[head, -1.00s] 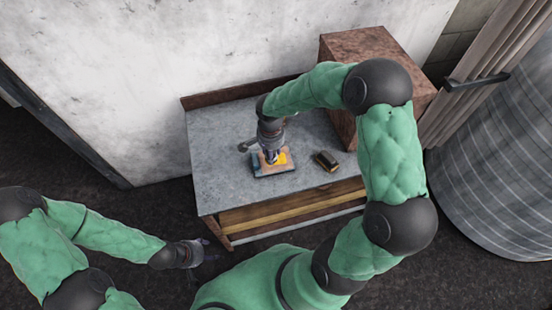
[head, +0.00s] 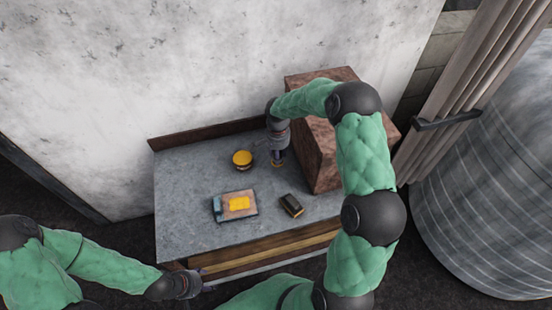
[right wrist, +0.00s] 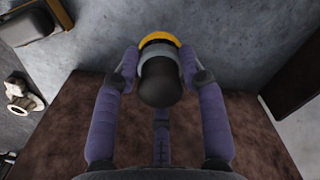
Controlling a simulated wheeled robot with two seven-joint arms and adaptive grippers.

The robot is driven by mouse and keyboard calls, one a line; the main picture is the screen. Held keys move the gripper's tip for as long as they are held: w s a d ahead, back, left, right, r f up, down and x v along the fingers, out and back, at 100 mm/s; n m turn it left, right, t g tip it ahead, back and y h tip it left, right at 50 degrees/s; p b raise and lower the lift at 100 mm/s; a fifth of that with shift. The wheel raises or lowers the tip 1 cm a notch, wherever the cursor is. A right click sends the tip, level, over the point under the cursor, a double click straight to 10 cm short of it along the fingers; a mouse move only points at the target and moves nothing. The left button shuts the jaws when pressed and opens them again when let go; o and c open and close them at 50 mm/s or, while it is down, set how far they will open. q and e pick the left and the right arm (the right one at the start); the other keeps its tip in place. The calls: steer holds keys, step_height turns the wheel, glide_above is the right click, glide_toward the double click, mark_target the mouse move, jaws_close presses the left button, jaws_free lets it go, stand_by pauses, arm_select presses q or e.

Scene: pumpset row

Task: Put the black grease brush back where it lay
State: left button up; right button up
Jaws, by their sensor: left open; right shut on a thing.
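The black grease brush, with a round dark knob, a grey collar and a yellow lower rim, is between the fingers of my right gripper (right wrist: 159,72) in the right wrist view. My right gripper is shut on the brush (right wrist: 160,88), knob toward the camera. In the head view this gripper (head: 278,156) is low over the back of the grey bench (head: 185,190), beside the brown box. A little yellow shows under it; I cannot tell whether the brush touches the bench. My left gripper (head: 204,286) is open and empty at the bench's front left, partly cut off from clear view.
A yellow tin (head: 242,159) stands left of my right gripper. A flat tray (head: 222,213) with a yellow patch and a dark block (head: 291,205) lie nearer the front. The brown box (head: 318,155) is close on the right. A metal fitting (right wrist: 20,97) shows in the wrist view.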

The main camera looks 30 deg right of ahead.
stand_by(0.4)
steer(key=shift+f+b, duration=1.95)
steer(key=shift+f, duration=0.65)
steer(key=shift+f+b, duration=0.3)
steer(key=shift+f, duration=0.1)
steer(key=o, duration=1.3)
steer(key=shift+r+p, duration=0.95)
steer(key=shift+r, duration=0.6)
